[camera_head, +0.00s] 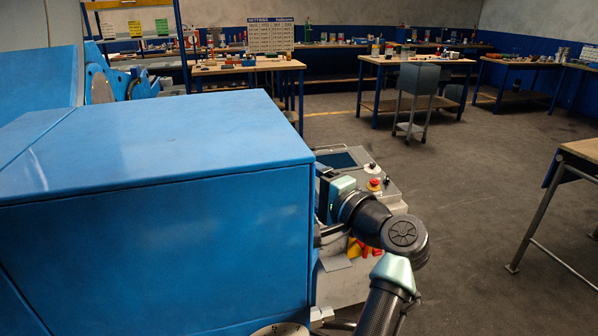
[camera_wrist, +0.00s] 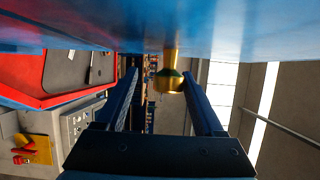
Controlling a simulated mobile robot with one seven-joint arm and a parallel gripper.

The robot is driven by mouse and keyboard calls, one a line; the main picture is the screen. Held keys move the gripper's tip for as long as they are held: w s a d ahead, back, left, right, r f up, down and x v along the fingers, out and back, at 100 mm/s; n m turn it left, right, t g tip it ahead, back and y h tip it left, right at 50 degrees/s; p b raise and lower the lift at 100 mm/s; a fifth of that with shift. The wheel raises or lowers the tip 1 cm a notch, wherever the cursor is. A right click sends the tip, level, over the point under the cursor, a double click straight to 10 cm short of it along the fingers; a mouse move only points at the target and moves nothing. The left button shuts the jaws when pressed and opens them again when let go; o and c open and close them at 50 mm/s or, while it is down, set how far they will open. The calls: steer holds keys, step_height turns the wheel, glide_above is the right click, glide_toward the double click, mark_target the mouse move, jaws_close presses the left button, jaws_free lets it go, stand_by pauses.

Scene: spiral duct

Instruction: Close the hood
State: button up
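The large blue box-shaped housing (camera_head: 160,235), which looks like the hood, fills the left of the head view. I cannot tell from its outer faces how far it stands open. In the wrist view its blue surface (camera_wrist: 240,35) runs across the top. A brass-coloured knob or handle (camera_wrist: 170,80) hangs from that surface and shows between my fingers. My gripper (camera_wrist: 161,73) is open, with one finger on each side of the knob; I cannot tell whether either touches it. In the head view my gripper (camera_head: 323,193) is at the housing's right edge, partly hidden.
A grey control panel (camera_head: 385,187) with a red button stands just behind my arm. A red-edged tray-like part (camera_wrist: 30,75) lies at left in the wrist view. Workbenches (camera_head: 415,62) line the back, and a table (camera_head: 580,150) stands at right.

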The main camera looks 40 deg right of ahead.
steer(key=s+b, duration=0.1)
steer(key=s, duration=1.2)
steer(key=shift+b, duration=0.4)
